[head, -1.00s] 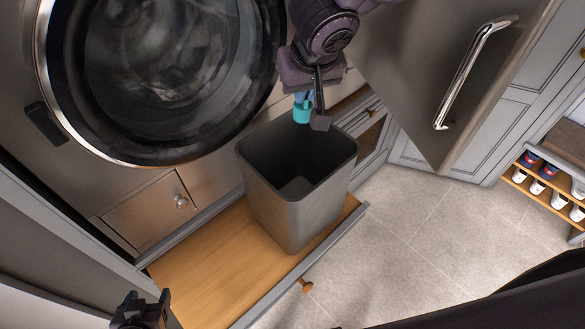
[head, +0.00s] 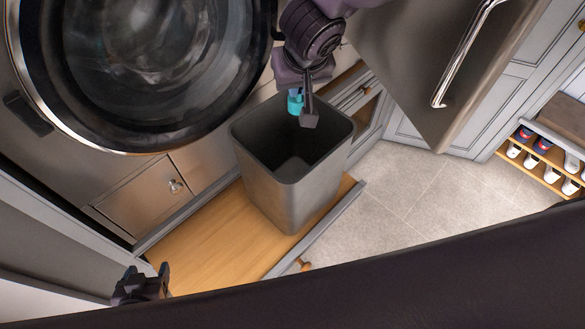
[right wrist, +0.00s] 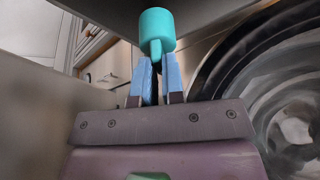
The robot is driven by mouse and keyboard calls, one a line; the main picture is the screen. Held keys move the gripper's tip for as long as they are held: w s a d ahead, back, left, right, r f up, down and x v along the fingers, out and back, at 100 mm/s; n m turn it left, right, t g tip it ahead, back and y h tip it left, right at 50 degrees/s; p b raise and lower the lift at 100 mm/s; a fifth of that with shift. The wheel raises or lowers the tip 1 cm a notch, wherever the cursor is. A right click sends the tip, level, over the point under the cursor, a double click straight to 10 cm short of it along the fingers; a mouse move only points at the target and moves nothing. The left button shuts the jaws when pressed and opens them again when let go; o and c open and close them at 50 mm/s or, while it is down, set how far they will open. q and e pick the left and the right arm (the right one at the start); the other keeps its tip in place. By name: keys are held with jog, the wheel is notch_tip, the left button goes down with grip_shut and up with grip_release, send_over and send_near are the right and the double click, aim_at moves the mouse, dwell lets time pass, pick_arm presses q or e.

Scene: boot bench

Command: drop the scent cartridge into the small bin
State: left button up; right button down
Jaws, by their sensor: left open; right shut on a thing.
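The teal scent cartridge (head: 295,103) is held at the tips of my right gripper (head: 303,108), above the back part of the small bin's opening. In the right wrist view the cartridge (right wrist: 157,30) shows as a teal cylinder with a narrower stem between the two blue fingers (right wrist: 157,75). The small bin (head: 280,192) is grey, square and open at the top. I see nothing inside it, though its far bottom is dark. My left gripper (head: 142,284) is open and empty at the lower left, away from the bin.
The bin stands on a pulled-out wooden drawer shelf (head: 200,232) below a round washer door (head: 150,75). A grey door with a handle (head: 465,55) stands open at the right. A shoe rack (head: 545,158) is further right. A dark shape covers the lower edge.

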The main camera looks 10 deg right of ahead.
jog(key=shift+f, duration=0.1)
jog(key=c, duration=1.1)
grip_release()
jog(key=shift+c, duration=0.2)
jog(key=v, duration=1.1)
jog(key=shift+f, duration=0.1)
